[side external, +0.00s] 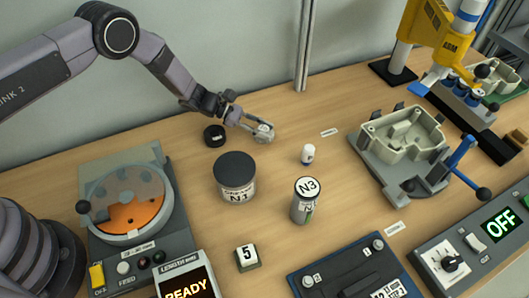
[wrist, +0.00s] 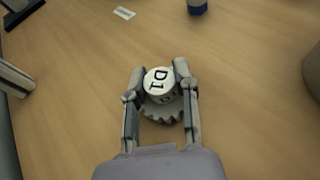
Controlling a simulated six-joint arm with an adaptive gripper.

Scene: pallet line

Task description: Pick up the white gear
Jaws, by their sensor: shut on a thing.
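The white gear (wrist: 163,111) shows in the wrist view between my fingers, with teeth along its near edge and a round white top marked D1. My gripper (wrist: 160,76) is shut on it, one finger on each side. In the side external view the white gear (side external: 264,128) is small and partly hidden by the fingers of my gripper (side external: 263,132). It is low over the table at the back, and I cannot tell whether it touches the wood.
A black round part (side external: 214,135) lies left of my gripper. A jar marked N1 (side external: 236,178), a canister marked N3 (side external: 306,200) and a small white bottle with a blue base (side external: 308,154) stand nearer the front. A pale housing (side external: 402,142) is at right. Bare wood surrounds the gear.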

